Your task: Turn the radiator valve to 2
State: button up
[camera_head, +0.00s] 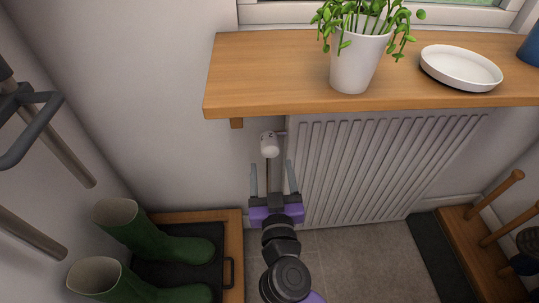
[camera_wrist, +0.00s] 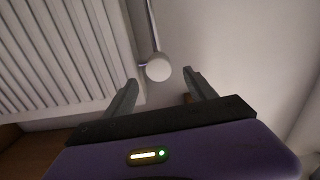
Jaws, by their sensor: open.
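The radiator valve (camera_head: 269,145) is a small white knob at the upper left corner of the radiator, just under the wooden sill. A dark mark shows on its top, too small to read surely. A thin pipe runs down from it. In the wrist view the valve (camera_wrist: 159,68) appears as a round white head between and beyond my fingertips. My gripper (camera_head: 271,168) is open and empty, a little below the valve in the head view. Its two grey fingers also show in the wrist view (camera_wrist: 160,80), one on each side of the valve, apart from it.
The sill (camera_head: 285,75) overhangs the valve and bears a potted plant (camera_head: 356,60) and a white dish (camera_head: 461,67). The ribbed radiator (camera_head: 385,160) is right of my gripper. Green boots (camera_head: 130,235) stand on a tray at lower left. Grey floor (camera_head: 350,260) is clear.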

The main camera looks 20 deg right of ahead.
aim_at(270, 153)
jog(key=x, duration=0.7)
jog(key=shift+w+d+p, duration=0.2)
jog(key=shift+p, duration=0.1)
jog(key=shift+c, duration=0.3)
jog(key=c, duration=1.3)
